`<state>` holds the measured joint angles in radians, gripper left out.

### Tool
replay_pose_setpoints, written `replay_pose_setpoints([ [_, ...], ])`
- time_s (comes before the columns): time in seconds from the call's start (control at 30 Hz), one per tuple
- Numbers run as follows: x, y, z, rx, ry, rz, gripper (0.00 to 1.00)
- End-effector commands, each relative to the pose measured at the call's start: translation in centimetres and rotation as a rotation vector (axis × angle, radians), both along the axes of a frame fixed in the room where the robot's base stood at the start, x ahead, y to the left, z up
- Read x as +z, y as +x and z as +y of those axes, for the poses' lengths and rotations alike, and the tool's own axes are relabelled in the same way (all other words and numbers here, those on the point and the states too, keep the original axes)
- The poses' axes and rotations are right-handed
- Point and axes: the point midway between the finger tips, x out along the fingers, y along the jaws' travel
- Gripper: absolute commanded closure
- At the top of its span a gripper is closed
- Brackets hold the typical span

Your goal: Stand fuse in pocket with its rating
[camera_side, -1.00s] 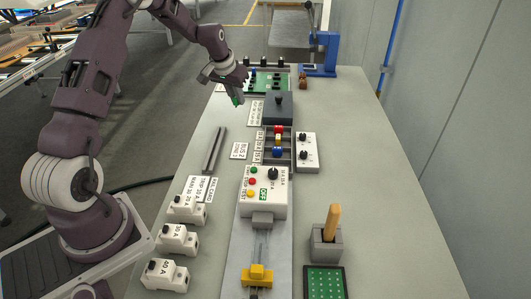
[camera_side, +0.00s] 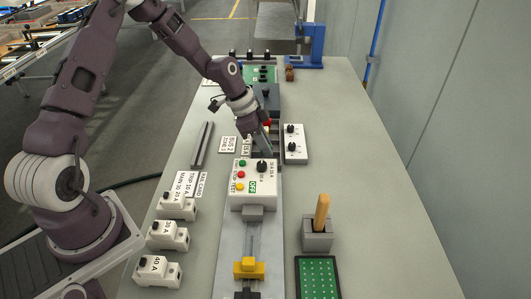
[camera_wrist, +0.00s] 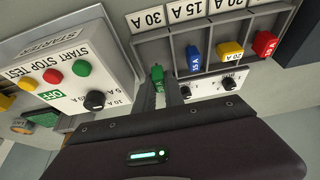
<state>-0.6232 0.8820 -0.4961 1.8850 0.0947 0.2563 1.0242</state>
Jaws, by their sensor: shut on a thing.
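My gripper (camera_wrist: 159,95) is shut on a green fuse (camera_wrist: 157,74), which shows between its fingertips in the wrist view. The fuse is at the end pocket of the grey fuse rack (camera_wrist: 176,40), nearest the 30 A label (camera_wrist: 150,18). I cannot tell whether its foot is inside the pocket. A blue fuse (camera_wrist: 194,58), a yellow fuse (camera_wrist: 230,50) and a red fuse (camera_wrist: 265,45) stand in the other pockets. In the side view my gripper (camera_side: 267,149) hides most of the rack.
The white starter box (camera_side: 252,186) with buttons and a knob stands close beside the rack. A white two-knob box (camera_side: 291,144) is on the rack's other side. A grey block with a wooden handle (camera_side: 318,236) stands front right.

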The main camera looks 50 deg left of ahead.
Motion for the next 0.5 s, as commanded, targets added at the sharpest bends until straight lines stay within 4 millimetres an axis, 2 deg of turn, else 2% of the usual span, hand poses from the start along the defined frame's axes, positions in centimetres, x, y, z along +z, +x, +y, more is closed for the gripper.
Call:
replay_pose_setpoints([
  [0.13, -2.4, -0.1, 0.0, 0.0, -0.001, 0.002, 1.0],
  [0.43, -2.7, 0.0, 0.0, 0.001, 0.0, 0.001, 1.0],
  [0.47, -2.6, 0.0, 0.1, 0.001, 0.001, 0.0, 0.81],
  [0.5, -2.6, 0.0, 0.1, 0.001, 0.001, 0.0, 0.78],
])
